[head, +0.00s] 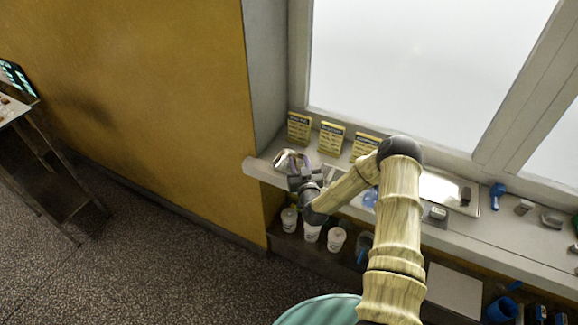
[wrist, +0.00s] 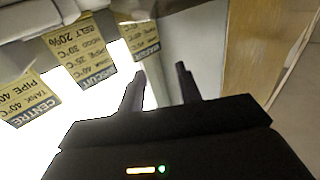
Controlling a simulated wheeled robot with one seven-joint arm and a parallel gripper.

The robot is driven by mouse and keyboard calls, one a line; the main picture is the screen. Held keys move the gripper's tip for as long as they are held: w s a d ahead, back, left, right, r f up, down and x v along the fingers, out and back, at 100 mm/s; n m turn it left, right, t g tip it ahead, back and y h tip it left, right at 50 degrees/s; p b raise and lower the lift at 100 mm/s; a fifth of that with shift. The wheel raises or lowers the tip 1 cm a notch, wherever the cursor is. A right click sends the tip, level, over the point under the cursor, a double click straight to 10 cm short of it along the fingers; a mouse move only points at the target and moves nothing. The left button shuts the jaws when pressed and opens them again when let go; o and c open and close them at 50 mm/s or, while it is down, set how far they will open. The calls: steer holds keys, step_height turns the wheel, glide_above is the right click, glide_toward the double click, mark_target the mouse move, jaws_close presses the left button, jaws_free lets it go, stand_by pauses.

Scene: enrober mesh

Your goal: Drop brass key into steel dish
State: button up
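My gripper (head: 300,181) is over the left end of the window sill. In the wrist view its two dark fingers (wrist: 161,78) stand apart with nothing visible between them. A shiny silvery thing (head: 286,159) sits on the sill just beyond the gripper. It may be the steel dish, but its shape is partly covered and I cannot be sure. I cannot make out the brass key in either view.
Yellow cards with black print (head: 331,138) stand along the sill (head: 258,167) by the window; the wrist view shows them upside down (wrist: 80,50). A bright flat tray (head: 437,189) and a blue tool (head: 497,196) lie further right. White tubs (head: 312,232) stand on the shelf below.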

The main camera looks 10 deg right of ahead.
steer(key=s+b, duration=0.3)
steer(key=s, duration=1)
steer(key=shift+d, duration=0.2)
steer(key=shift+w, duration=0.1)
steer(key=s+r+g, duration=0.7)
steer(key=s, duration=0.3)
steer(key=s+r+g, duration=0.7)
steer(key=s+g, duration=0.1)
steer(key=s, duration=0.2)
steer(key=shift+a+h, duration=0.3)
steer(key=shift+a, duration=0.1)
steer(key=shift+r, duration=0.1)
stand_by(1.5)
